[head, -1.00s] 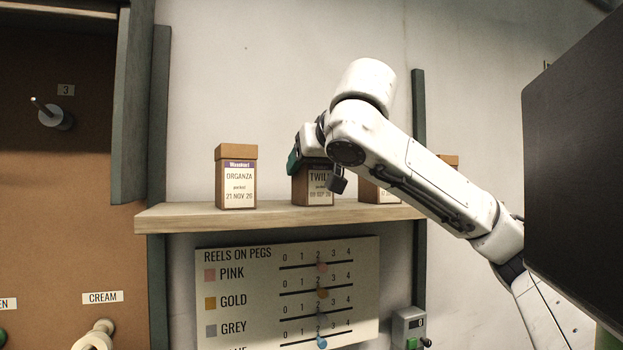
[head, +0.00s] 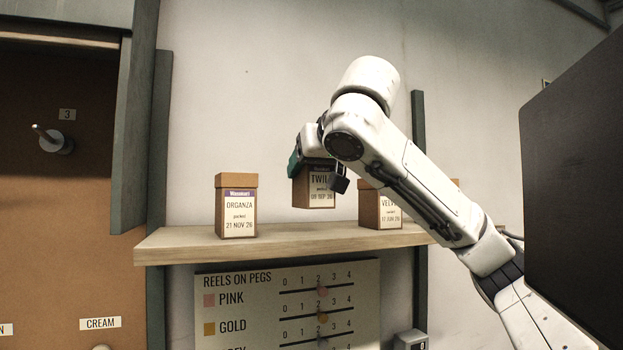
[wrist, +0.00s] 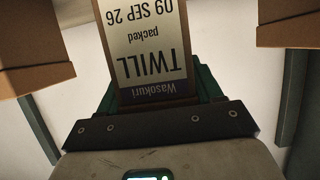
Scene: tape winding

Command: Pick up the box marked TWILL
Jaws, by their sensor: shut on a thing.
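The box marked TWILL (head: 319,190) is brown with a white label and hangs above the shelf, with a gap under it. My gripper (head: 316,166) is shut on it from above and behind. My gripper's dark front edge partly covers the box's top in the head view. In the wrist view the TWILL box (wrist: 150,48) fills the upper middle, its label upside down. My gripper (wrist: 158,100) lies at its near end there.
The ORGANZA box (head: 237,207) stands on the wooden shelf (head: 280,240) to the left. The VELV... box (head: 381,208) stands to the right, partly behind my arm. Below hangs a REELS ON PEGS board (head: 290,310). A dark panel (head: 570,180) fills the right edge.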

